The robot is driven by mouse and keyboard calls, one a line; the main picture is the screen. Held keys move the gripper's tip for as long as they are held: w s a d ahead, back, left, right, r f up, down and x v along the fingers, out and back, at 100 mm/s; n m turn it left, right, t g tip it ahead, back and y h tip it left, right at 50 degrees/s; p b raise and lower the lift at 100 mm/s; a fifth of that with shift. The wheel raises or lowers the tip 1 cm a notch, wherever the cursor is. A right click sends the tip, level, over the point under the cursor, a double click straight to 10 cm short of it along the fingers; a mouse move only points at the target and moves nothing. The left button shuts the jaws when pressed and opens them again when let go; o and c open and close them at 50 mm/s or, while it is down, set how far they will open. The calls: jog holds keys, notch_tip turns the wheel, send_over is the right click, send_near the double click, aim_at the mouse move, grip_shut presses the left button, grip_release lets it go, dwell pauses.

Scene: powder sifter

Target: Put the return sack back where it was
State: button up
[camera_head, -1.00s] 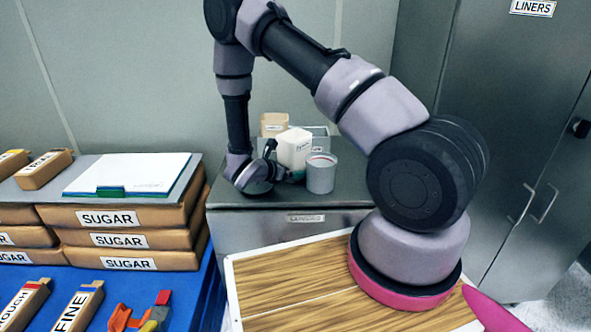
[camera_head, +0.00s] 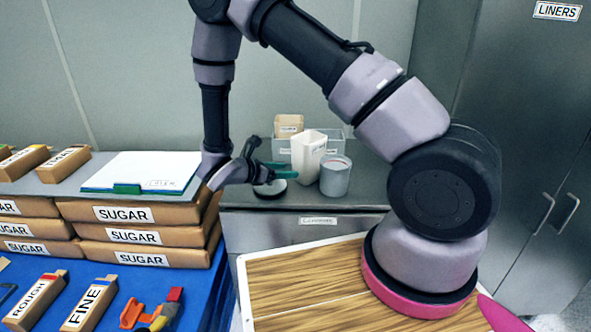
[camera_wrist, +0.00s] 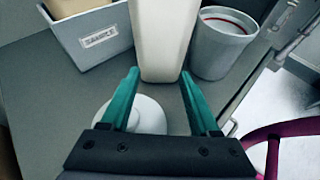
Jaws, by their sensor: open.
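A white upright sack-like container (camera_head: 306,160) stands on the grey counter, in front of a grey bin (camera_head: 334,143). A tan sack (camera_head: 288,127) with a label sits in that bin. I cannot read either label, so I cannot tell which is the return sack. My gripper (camera_head: 284,170) is open, just left of the white container. In the wrist view, my open teal fingers (camera_wrist: 160,82) point at the white container (camera_wrist: 163,35), which stands just beyond and between their tips. No grip on it shows.
A grey cup (camera_head: 335,178) stands close to the right of the white container. A white round lid-like piece (camera_head: 270,189) lies under my gripper. Stacked SUGAR sacks (camera_head: 145,236) and a clipboard (camera_head: 140,171) are at left. A wooden board (camera_head: 300,285) lies in front.

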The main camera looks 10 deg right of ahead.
jog(key=shift+w+a+r+m, duration=0.15)
jog(key=shift+r+m, duration=0.15)
jog(key=shift+m, duration=0.4)
jog(key=shift+c, duration=0.9)
jog(key=m, duration=0.2)
jog(key=r+m, duration=0.1)
jog(key=m, duration=0.2)
jog(key=r+m, duration=0.1)
jog(key=m, duration=0.1)
jog(key=shift+w+a+r, duration=0.15)
jog(key=shift+w+a, duration=0.15)
jog(key=shift+w, duration=0.05)
notch_tip(320, 180, up, 2)
jog(key=m, duration=2.7)
send_near(300, 135)
jog(key=x, duration=1)
jog(key=shift+w+f, duration=0.15)
jog(key=shift+f, duration=0.05)
grip_shut()
